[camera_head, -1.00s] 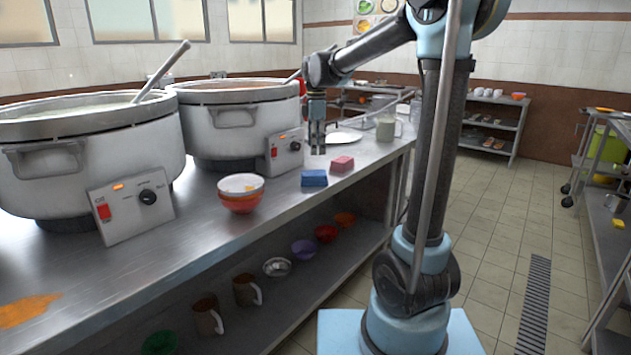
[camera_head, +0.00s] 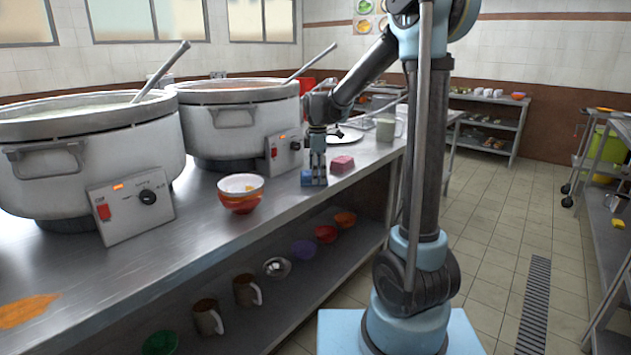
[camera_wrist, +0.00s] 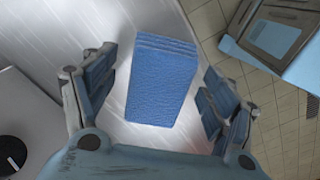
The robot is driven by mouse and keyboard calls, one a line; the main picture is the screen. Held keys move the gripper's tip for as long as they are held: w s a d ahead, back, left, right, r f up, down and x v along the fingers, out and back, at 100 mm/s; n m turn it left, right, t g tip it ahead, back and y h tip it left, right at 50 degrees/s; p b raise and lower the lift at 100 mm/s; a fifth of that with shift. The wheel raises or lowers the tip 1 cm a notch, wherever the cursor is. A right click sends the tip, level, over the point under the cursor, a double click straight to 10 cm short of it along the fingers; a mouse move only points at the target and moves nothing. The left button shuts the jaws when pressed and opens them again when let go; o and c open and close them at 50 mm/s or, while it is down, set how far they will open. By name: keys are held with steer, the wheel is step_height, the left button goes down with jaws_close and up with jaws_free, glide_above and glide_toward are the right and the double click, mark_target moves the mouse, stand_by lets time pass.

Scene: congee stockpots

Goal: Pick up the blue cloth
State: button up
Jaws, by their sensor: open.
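The blue cloth (camera_wrist: 160,82) is a folded, textured block lying on the metal counter. In the wrist view it sits between the two fingers of my gripper (camera_wrist: 158,100), with a gap on each side. In the head view the cloth (camera_head: 308,178) is partly hidden behind the fingers. My gripper (camera_head: 317,180) points down over it, open, with its fingertips low by the cloth. I cannot tell whether the tips touch the counter.
A pink folded cloth (camera_head: 342,164) lies just right of the blue one. A red and white bowl (camera_head: 241,193) stands to the left. Two large stockpots (camera_head: 75,150) (camera_head: 235,125) with control boxes stand behind. A shelf below holds bowls and mugs.

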steer(key=shift+f, duration=0.1)
steer(key=c, duration=1.2)
steer(key=shift+c, duration=0.2)
